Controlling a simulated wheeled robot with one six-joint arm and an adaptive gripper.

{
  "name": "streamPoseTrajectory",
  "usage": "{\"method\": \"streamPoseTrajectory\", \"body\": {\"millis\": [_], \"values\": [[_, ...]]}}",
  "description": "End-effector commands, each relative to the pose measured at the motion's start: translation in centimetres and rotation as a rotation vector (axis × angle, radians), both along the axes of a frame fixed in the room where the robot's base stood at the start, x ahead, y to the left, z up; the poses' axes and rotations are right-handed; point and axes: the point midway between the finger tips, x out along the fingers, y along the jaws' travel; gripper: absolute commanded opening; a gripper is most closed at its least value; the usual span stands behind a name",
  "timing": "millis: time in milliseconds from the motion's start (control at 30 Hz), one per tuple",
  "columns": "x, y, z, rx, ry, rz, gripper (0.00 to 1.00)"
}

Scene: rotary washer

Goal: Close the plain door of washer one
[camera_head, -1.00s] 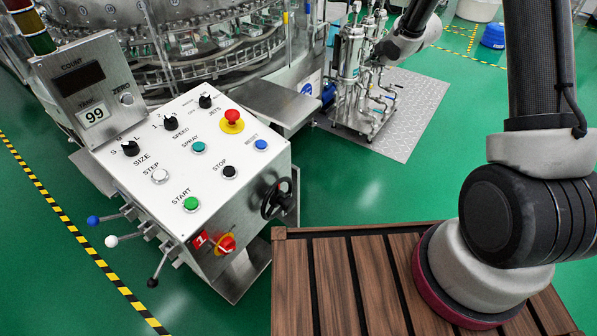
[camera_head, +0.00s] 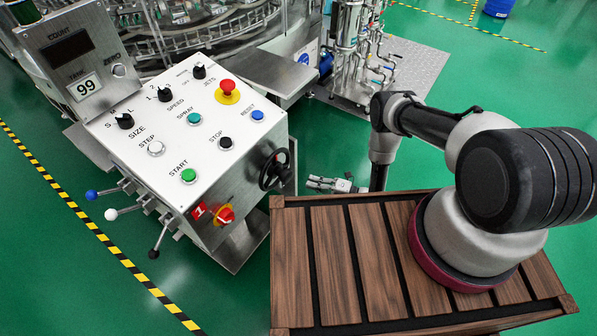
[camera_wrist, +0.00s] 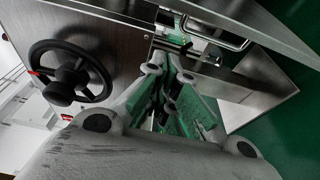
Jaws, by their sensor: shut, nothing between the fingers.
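My gripper (camera_head: 330,185) is low beside the right side of the control console, pointing left towards it. It is shut and empty. In the wrist view my gripper (camera_wrist: 170,72) points towards a steel front with a bar handle (camera_wrist: 216,38) on a panel (camera_wrist: 260,28) that sticks out at the upper right. This panel may be the plain door, standing open, but I cannot tell for sure. I see no clear contact between my fingers and it. The washer (camera_head: 200,35) stands behind the console in the head view; its doors cannot be made out there.
The console (camera_head: 185,140) has a black handwheel (camera_head: 274,169) on its right side, close to my gripper; the handwheel also shows in the wrist view (camera_wrist: 70,72). Pipework (camera_head: 355,45) stands on a metal floor plate (camera_head: 415,65) behind. Green floor (camera_head: 340,130) between is clear.

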Motion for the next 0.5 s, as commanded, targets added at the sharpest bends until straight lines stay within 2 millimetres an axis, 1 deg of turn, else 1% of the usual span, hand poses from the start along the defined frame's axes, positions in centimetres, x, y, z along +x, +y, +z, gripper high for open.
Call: {"method": "streamPoseTrajectory", "body": {"millis": [67, 167, 500], "values": [[-0.2, 0.5, -0.1, 0.007, -0.005, 0.002, 0.00], [0.2, 1.6, -0.1, 0.008, -0.008, 0.005, 0.00], [2.8, 7.7, -0.1, 0.007, -0.006, 0.005, 0.00]]}}
